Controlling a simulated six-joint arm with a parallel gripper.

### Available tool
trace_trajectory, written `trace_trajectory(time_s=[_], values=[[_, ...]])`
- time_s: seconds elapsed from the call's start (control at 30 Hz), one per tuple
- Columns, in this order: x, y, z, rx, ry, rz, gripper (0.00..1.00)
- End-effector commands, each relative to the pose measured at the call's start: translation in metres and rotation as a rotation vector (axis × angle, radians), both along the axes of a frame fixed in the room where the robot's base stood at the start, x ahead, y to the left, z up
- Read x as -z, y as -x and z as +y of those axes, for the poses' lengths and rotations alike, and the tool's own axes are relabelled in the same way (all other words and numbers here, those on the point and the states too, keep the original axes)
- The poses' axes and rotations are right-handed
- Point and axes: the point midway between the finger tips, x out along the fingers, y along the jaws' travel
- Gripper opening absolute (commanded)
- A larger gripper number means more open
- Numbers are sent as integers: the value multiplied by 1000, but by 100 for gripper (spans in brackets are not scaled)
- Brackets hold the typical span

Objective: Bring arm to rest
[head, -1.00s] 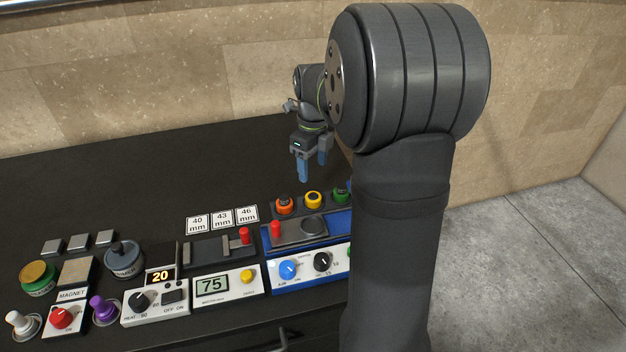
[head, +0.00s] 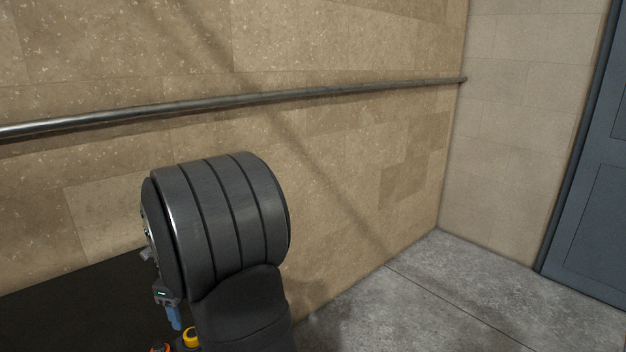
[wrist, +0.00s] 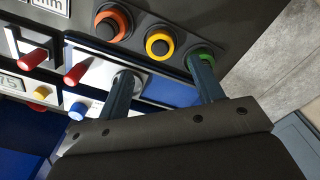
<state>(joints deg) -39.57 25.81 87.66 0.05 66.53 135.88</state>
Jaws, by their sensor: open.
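My gripper (wrist: 162,88) shows in the wrist view with its two blue-grey fingers apart and nothing between them. It is over the blue-framed press panel (wrist: 168,92) on the bench. One finger overlaps the round disc of the panel, and the other overlaps the green button (wrist: 204,52). I cannot tell the height above them. In the head view only a blue finger of my gripper (head: 174,316) shows at the lower left, mostly hidden behind my own arm.
An orange button (wrist: 112,22) and a yellow button (wrist: 160,44) stand beside the green one. Red knobs (wrist: 76,73) are at the left. The head view shows the black bench (head: 70,305), a wall rail (head: 300,92), open floor (head: 420,290) and a blue-grey door (head: 595,190).

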Motion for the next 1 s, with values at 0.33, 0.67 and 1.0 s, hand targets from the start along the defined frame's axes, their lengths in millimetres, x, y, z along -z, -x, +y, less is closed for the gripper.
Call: trace_trajectory(time_s=[0.33, 0.67, 1.0], values=[[71, 1, 0, 0, 3, 3, 61], [40, 0, 0, 0, -2, -2, 61], [37, 0, 0, 0, 0, -1, 61]])
